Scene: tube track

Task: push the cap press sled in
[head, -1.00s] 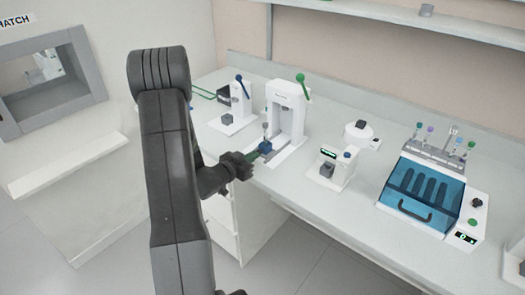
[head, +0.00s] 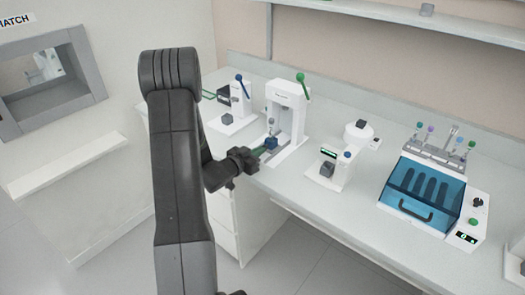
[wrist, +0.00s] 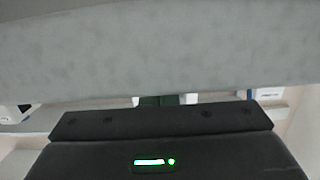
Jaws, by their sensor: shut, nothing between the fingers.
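The white cap press (head: 287,105) with a green lever stands on the bench at the centre of the head view. My gripper (head: 250,160) is shut and empty at the near end of the sled, by the bench's front edge. Whether it touches the sled is too small to tell. In the wrist view, a dark green piece (wrist: 160,100) shows beyond my gripper's dark body.
A similar white device with a blue lever (head: 238,95) stands left of the press. A small white device (head: 330,165) and a round-topped one (head: 359,132) stand to the right. Farther right is a blue-lidded machine (head: 425,195). Bare bench lies between them.

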